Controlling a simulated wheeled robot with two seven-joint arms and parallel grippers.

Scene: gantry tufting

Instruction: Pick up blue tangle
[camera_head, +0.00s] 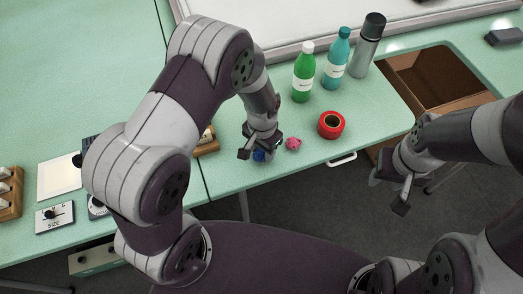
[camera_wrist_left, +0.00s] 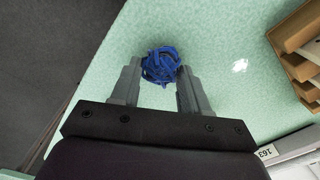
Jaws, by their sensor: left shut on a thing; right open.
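The blue tangle (camera_wrist_left: 160,66) shows in the left wrist view as a ball of blue strands between the tips of my left gripper (camera_wrist_left: 158,84). In the head view the blue tangle (camera_head: 259,155) is a small blue patch low at the fingers of my left gripper (camera_head: 257,152), at the table's front part. The left gripper is shut on it. Whether the tangle touches the table I cannot tell. My right gripper (camera_head: 390,190) is open and empty, off the table's front edge at the right.
A pink tangle (camera_head: 293,143) lies just right of the left gripper, with a red tape roll (camera_head: 331,124) beyond it. A green bottle (camera_head: 303,72), a teal bottle (camera_head: 335,58) and a grey flask (camera_head: 367,46) stand behind. A wooden-edged opening (camera_head: 437,75) is at right.

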